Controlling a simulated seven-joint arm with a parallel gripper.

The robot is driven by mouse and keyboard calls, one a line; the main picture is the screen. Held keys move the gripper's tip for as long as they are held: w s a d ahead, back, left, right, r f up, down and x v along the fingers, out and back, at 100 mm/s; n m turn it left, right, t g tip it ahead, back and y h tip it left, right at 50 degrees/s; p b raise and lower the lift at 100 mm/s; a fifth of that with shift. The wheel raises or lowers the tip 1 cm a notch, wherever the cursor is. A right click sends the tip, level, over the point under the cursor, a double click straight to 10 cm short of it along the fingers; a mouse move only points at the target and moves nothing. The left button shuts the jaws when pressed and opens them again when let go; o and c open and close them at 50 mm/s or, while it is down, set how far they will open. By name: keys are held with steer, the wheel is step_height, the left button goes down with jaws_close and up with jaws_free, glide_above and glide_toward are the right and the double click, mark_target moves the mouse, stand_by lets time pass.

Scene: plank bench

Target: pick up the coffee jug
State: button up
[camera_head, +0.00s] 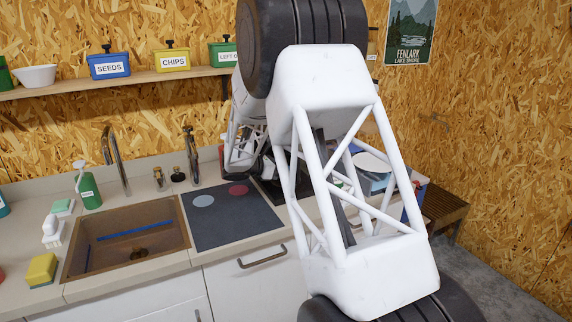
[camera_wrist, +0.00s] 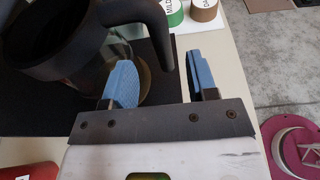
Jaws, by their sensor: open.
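The coffee jug (camera_wrist: 85,65) is at the upper left of the wrist view, with a dark rim, a see-through side and a dark, curved handle (camera_wrist: 153,20). It stands on a dark surface. My gripper (camera_wrist: 162,62) is open beside the jug. The handle's lower end shows between the two blue fingers in the picture. The left finger overlaps the jug's side in the picture; I cannot tell whether they touch. The right finger is clear of the handle. In the head view my arm covers most of this area, and I cannot make out the jug there.
Green (camera_wrist: 173,12) and brown (camera_wrist: 204,10) labelled containers stand beyond the handle. A red thing (camera_wrist: 30,172) is at the lower left. A magenta round thing (camera_wrist: 296,130) lies at the right. In the head view, a sink (camera_head: 130,245) and dark mat (camera_head: 230,222) lie left of my arm.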

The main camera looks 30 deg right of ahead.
steer(key=shift+x, duration=1.3)
steer(key=shift+x, duration=2.55)
steer(key=shift+s, duration=0.1)
jaws_close()
